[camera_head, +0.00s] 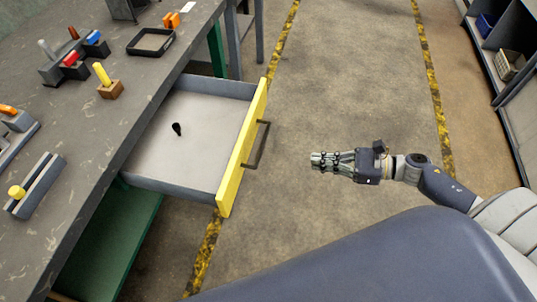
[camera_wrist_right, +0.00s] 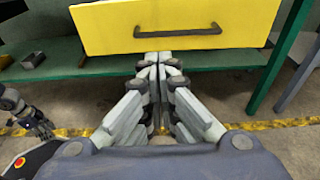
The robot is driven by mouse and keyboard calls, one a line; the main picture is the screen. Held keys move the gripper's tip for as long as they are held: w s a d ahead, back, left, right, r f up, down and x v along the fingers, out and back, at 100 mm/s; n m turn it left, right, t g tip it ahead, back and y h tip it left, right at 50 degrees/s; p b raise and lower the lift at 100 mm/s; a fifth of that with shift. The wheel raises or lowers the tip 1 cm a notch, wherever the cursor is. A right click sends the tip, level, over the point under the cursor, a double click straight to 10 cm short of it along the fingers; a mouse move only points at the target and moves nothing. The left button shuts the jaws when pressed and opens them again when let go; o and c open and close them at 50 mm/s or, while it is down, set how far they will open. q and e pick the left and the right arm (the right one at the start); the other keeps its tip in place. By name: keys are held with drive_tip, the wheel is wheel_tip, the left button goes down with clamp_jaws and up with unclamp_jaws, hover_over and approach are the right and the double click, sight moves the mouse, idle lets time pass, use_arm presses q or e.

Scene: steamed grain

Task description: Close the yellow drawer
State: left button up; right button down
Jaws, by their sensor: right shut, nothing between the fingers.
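The yellow drawer (camera_head: 243,150) stands pulled out from under the grey workbench, with a small dark object (camera_head: 177,129) lying inside it. Its dark bar handle (camera_head: 258,146) is on the yellow front. My right gripper (camera_head: 314,161) is shut and empty, to the right of the handle and apart from it. In the right wrist view, the yellow front (camera_wrist_right: 110,30) and handle (camera_wrist_right: 178,32) are ahead of and above the shut fingertips (camera_wrist_right: 152,62). My left gripper does not show in the head view; I cannot tell whether the arm part at the wrist view's left edge belongs to it.
The workbench top (camera_head: 120,130) carries several small tools, blocks and a black tray (camera_head: 151,42). A green lower shelf (camera_head: 112,240) runs beneath. Shelving (camera_head: 500,60) stands at the far right. The floor (camera_head: 350,90) between is clear, with yellow-black stripes.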

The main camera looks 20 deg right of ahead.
use_arm(q)
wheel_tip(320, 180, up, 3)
drive_tip(key=p, duration=0.2)
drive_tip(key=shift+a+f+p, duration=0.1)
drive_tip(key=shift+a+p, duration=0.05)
drive_tip(key=shift+p, duration=0.2)
use_arm(e)
drive_tip(key=x, duration=1.3)
drive_tip(key=shift+w+a, duration=0.15)
drive_tip(key=shift+w, duration=0.05)
